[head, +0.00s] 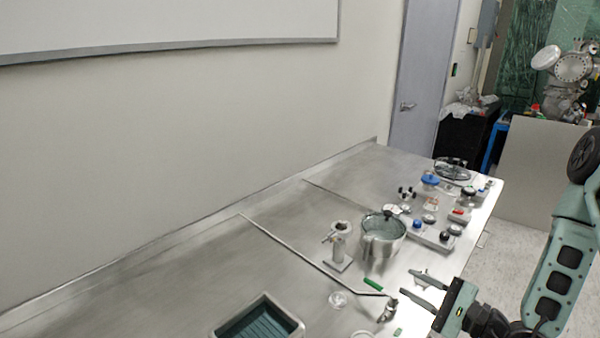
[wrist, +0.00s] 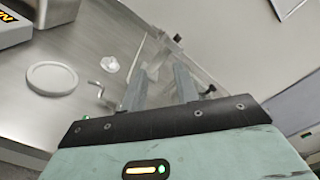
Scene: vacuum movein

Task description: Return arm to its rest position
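My gripper (head: 408,282) is at the lower right of the head view, over the near right part of the steel table. Its two grey fingers are apart, with nothing seen held between them. In the wrist view my gripper (wrist: 160,78) also shows a gap between the fingers, with blurred metal parts beyond them. My teal arm (head: 560,265) reaches in from the right edge of the head view and is bent.
The steel table (head: 150,285) carries a steel pot (head: 381,240), a small metal stand (head: 339,248), a metal fitting (head: 388,311), a green piece (head: 373,284) and a dark tray (head: 258,322). Several valve parts sit farther back. The table's left part is clear.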

